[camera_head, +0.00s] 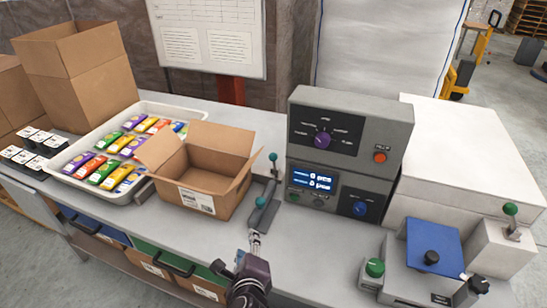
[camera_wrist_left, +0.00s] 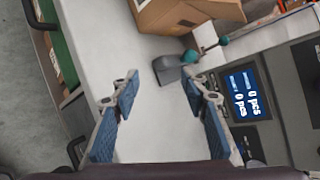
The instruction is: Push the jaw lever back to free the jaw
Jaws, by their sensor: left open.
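A grey clamp-like fixture (camera_head: 265,212) stands on the bench at the right side of an open carton (camera_head: 207,172). A thin lever with a teal knob (camera_head: 273,157) rises from it, and a second teal knob (camera_head: 260,202) sits lower. In the left wrist view the grey fixture (camera_wrist_left: 170,69) and the teal knobs (camera_wrist_left: 223,41) lie beyond the fingertips. My left gripper (camera_head: 255,240) is open and empty, on the near side of the fixture. In the left wrist view its fingers (camera_wrist_left: 163,90) are spread apart. I cannot tell which way the jaw is set.
A grey weigher unit (camera_head: 345,135) with a lit display stands right of the fixture. A tray (camera_head: 68,157) of coloured packets is at left. A blue-topped device (camera_head: 433,245) and a green-knobbed lever (camera_head: 510,210) stand at right. Bare bench lies before the weigher.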

